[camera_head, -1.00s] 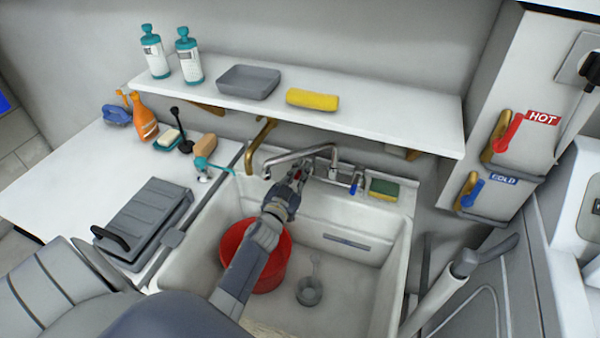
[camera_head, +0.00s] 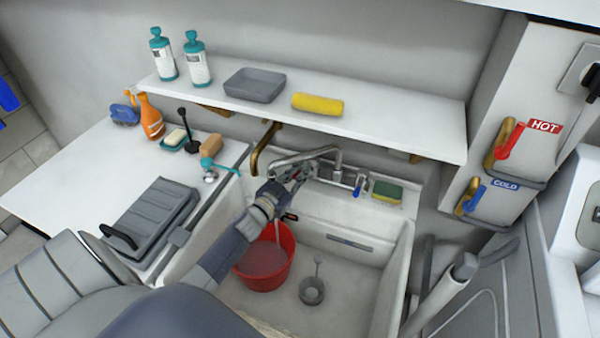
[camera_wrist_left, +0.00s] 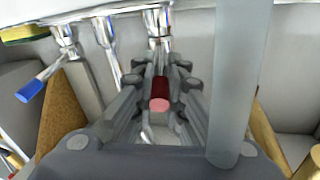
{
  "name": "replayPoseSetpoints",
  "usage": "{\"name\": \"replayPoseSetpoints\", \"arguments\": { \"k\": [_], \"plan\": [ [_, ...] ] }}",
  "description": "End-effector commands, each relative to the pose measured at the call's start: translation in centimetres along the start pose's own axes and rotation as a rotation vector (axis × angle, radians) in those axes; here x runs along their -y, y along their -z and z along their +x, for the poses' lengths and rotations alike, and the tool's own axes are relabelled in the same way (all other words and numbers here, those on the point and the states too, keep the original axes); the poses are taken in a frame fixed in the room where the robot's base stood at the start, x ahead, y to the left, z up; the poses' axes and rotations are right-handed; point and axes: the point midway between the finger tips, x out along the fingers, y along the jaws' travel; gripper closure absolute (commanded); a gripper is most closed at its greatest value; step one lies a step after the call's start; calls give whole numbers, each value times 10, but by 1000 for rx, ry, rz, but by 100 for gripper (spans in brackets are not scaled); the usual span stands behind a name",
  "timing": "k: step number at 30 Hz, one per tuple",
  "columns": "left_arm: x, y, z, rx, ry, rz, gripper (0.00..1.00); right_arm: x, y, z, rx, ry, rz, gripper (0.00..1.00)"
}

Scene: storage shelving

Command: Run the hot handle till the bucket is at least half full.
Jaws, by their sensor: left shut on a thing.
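The red bucket (camera_head: 264,275) stands upright in the white sink's left part. A pale thin stream of water (camera_head: 277,232) falls into it from the metal faucet (camera_head: 318,153), and a water surface shows below the rim. I cannot tell the exact depth. My left gripper (camera_head: 290,176) is at the faucet's left tap. In the left wrist view its fingers (camera_wrist_left: 160,95) are shut on the red-tipped hot handle (camera_wrist_left: 159,104). The blue-tipped cold handle (camera_head: 358,186) is to the right, apart from the gripper; it also shows in the wrist view (camera_wrist_left: 38,84). My right gripper is out of view.
A grey strainer (camera_head: 312,290) lies in the sink (camera_head: 345,228). A sponge (camera_head: 387,191) sits right of the faucet. The shelf (camera_head: 385,125) above holds bottles, a tray and a yellow cloth. Larger wall levers marked HOT (camera_head: 510,137) and COLD (camera_head: 474,198) are at right.

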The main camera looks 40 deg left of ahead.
Motion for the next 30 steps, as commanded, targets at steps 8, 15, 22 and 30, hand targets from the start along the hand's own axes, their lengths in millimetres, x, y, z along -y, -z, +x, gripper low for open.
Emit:
{"name": "replayPoseSetpoints", "arguments": {
  "k": [8,15,22,30],
  "plan": [
    [0,0,0,-1,1,0,69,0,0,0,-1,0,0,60],
    [0,-1,-3,1,1,0,69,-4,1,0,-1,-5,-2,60],
    [0,-1,-32,3,0,0,69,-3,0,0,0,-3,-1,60],
    [0,-1,-83,3,0,1,69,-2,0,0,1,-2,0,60]
  ]
}}
